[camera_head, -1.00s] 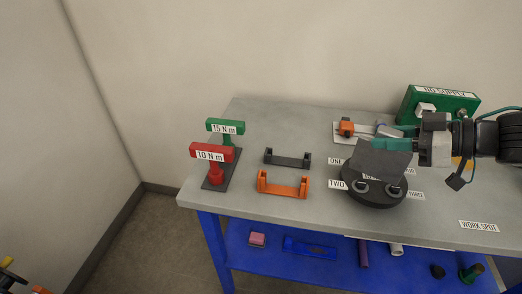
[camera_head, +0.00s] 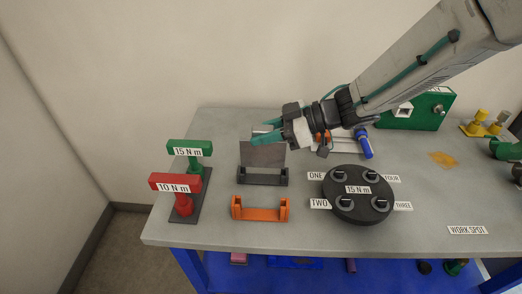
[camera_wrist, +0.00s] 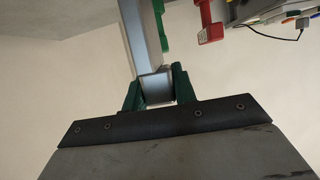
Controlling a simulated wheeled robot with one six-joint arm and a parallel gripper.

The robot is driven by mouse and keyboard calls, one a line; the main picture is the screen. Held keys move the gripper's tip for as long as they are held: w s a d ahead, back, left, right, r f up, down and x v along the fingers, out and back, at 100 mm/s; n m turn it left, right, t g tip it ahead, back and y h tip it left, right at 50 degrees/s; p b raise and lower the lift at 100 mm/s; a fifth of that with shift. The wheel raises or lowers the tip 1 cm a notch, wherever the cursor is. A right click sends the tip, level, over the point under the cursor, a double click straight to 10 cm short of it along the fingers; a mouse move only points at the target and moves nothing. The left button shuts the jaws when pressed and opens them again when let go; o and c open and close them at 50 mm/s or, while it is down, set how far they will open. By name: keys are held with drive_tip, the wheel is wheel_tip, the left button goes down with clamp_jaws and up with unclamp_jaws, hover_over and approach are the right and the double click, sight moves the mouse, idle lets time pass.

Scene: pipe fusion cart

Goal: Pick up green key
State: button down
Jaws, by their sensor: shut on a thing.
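The green key (camera_head: 189,150), a T-shaped handle labelled 15 N m, stands upright at the table's left end beside the red key (camera_head: 176,187), labelled 10 N m. My gripper (camera_head: 262,133) is to the right of the green key, shut on a flat grey plate (camera_head: 263,156). The plate hangs upright at the dark grey holder (camera_head: 263,179); I cannot tell whether it rests in it. In the wrist view the green fingertips (camera_wrist: 157,88) close on a grey piece above the plate (camera_wrist: 180,155), which has a dark riveted strip. The red key (camera_wrist: 211,28) shows beyond.
An orange holder (camera_head: 260,211) lies in front of the dark grey one. A black disc (camera_head: 358,208) with several sockets is to the right. A green box (camera_head: 418,112) stands at the back. The table's front right is clear around the WORK SPOT label (camera_head: 467,230).

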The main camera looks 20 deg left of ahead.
sight(265, 147)
drive_tip(key=shift+f, duration=2.15)
drive_tip(key=shift+f, duration=0.15)
drive_tip(key=c, duration=1.1)
unclamp_jaws()
drive_tip(key=shift+d+r, duration=0.2)
drive_tip(key=shift+r, duration=0.05)
drive_tip(key=v, duration=1.1)
drive_tip(key=shift+w+d, duration=0.1)
drive_tip(key=shift+d, duration=0.2)
